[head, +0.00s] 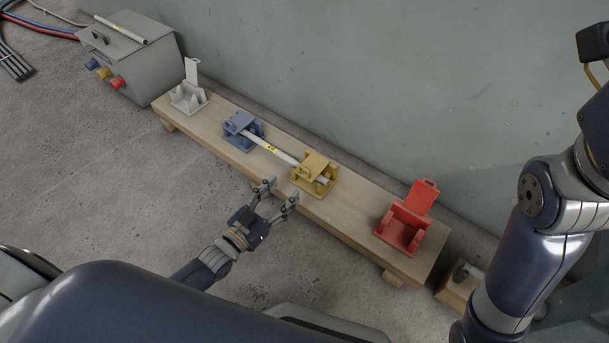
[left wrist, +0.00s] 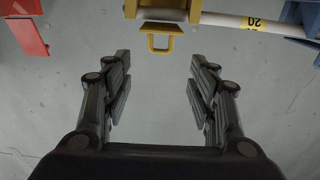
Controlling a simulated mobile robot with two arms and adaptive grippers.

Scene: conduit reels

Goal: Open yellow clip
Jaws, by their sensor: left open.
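The yellow clip (head: 314,173) stands on the wooden bench, its top closed over a white conduit (head: 271,148). In the left wrist view the yellow clip (left wrist: 161,28) is at the top middle, with a loop-shaped tab hanging from its front. The conduit (left wrist: 232,20) runs right from it to the blue clip (left wrist: 302,18). My left gripper (head: 282,190) is open and empty, in front of the bench and just short of the yellow clip. In the left wrist view its fingers (left wrist: 160,85) are apart, below the tab and not touching it. My right gripper is not visible.
On the bench (head: 365,205) are a closed blue clip (head: 242,130), an open white clip (head: 188,97) and an open red clip (head: 404,228). A grey box (head: 135,62) stands at the far left. A wall rises behind. The floor in front is clear.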

